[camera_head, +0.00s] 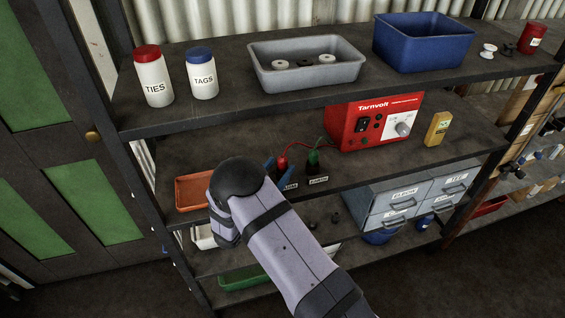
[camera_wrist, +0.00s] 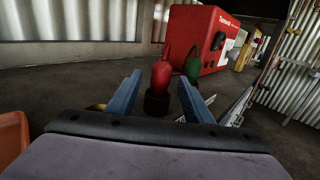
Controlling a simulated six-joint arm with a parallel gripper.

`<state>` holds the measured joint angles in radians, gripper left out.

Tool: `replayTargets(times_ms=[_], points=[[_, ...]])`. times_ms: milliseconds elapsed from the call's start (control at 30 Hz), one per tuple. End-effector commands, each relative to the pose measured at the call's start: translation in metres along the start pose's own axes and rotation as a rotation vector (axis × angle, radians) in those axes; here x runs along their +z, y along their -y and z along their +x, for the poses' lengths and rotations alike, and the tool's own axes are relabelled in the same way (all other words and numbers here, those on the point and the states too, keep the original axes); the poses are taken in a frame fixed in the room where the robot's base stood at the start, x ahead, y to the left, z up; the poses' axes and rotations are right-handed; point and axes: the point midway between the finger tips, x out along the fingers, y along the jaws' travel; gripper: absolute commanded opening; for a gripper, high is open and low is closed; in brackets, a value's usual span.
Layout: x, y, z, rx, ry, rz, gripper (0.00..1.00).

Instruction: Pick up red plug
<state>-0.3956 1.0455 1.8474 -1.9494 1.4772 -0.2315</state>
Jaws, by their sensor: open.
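The red plug (camera_head: 282,162) is on the middle shelf, with a red cable running from it toward the red Tarnvolt unit. In the wrist view the red plug (camera_wrist: 161,75) stands upright in a dark round base (camera_wrist: 157,103). My gripper (camera_wrist: 160,85) is open, with one blue finger on each side of the plug's line; I cannot tell whether a finger touches it. In the head view my arm hides most of the gripper, and only parts of the blue fingers (camera_head: 269,163) show. A green plug (camera_wrist: 192,68) stands just right of the red one.
The red Tarnvolt unit (camera_head: 374,124) stands behind and to the right, with a yellow device (camera_head: 437,129) beside it. An orange tray (camera_head: 193,192) lies at the shelf's left. The upper shelf (camera_head: 221,101) runs above. Bare shelf lies left of the plug.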

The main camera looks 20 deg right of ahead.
Motion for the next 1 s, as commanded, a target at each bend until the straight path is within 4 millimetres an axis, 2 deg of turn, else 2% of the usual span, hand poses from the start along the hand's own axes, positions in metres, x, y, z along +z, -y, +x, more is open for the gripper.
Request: replayTargets(times_ms=[200, 500, 533, 700, 1000], points=[[0.001, 0.002, 0.024, -0.003, 0.0, 0.001, 0.46], [0.0, 0.001, 0.028, 0.0, 0.0, 0.001, 0.46], [0.0, 0.001, 0.028, 0.0, 0.0, 0.001, 0.44], [0.0, 0.001, 0.028, 0.0, 0.0, 0.001, 0.03], [0.0, 0.001, 0.028, 0.0, 0.001, 0.001, 0.01]])
